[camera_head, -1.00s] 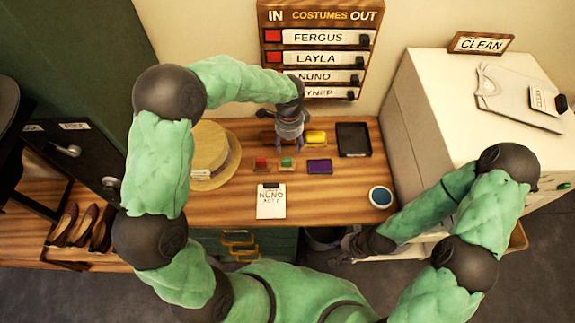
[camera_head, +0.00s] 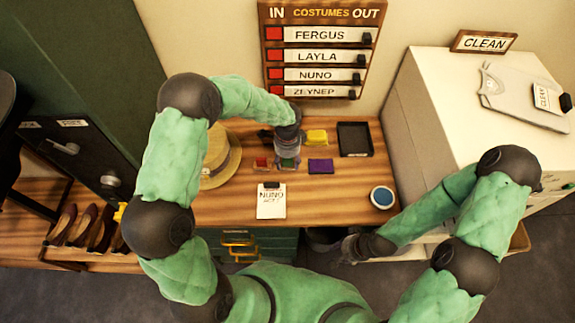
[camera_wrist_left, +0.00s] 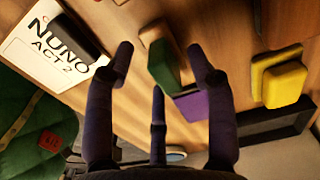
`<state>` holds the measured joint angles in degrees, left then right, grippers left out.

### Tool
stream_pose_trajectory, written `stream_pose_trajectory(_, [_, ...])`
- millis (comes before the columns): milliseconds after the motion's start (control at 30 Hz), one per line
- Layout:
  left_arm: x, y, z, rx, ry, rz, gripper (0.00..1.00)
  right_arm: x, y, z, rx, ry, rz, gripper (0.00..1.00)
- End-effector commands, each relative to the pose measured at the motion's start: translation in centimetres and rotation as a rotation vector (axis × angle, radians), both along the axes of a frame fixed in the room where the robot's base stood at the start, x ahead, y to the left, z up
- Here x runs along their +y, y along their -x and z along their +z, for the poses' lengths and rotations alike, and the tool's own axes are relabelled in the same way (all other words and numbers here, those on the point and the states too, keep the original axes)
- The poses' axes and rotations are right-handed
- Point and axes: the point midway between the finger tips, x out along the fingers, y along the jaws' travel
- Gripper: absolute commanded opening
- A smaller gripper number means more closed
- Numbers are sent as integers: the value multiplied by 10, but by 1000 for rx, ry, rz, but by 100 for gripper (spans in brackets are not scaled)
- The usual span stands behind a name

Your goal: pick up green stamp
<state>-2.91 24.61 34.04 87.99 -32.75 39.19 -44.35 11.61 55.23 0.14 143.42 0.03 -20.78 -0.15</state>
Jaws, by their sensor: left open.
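The green stamp (camera_head: 289,162) lies on the wooden table between a red stamp (camera_head: 262,163) and a purple one (camera_head: 320,166). My left gripper (camera_head: 288,156) is over it and partly hides it in the head view. In the left wrist view the green stamp (camera_wrist_left: 163,65) shows between the spread dark fingers of my left gripper (camera_wrist_left: 165,62), which is open and empty. I cannot tell whether the fingers touch it. My right gripper (camera_head: 348,250) is low at the table's front, far from the stamp; its fingers are too unclear to read.
A yellow block (camera_head: 316,137) and a black tray (camera_head: 354,139) are behind. A NUNO card (camera_head: 271,202) lies in front, a straw hat (camera_head: 222,158) at left and a round blue-topped item (camera_head: 382,197) at right. The table between card and round item is clear.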

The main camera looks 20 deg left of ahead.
Motion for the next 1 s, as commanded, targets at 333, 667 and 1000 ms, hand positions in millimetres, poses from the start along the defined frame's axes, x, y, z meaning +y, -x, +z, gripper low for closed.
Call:
stream_pose_trajectory(333, [0, 0, 1, 0, 0, 0, 0, 0, 0, 0, 0, 0, 0, 40])
stream_pose_trajectory(667, [0, -1, 3, -1, 0, 0, 0, 0, 0, 1, 0, 0, 0, 40])
stream_pose_trajectory(1000, [-4, 0, 39, -4, 0, -3, 0, 0, 0, 7, 0, 0, 0, 40])
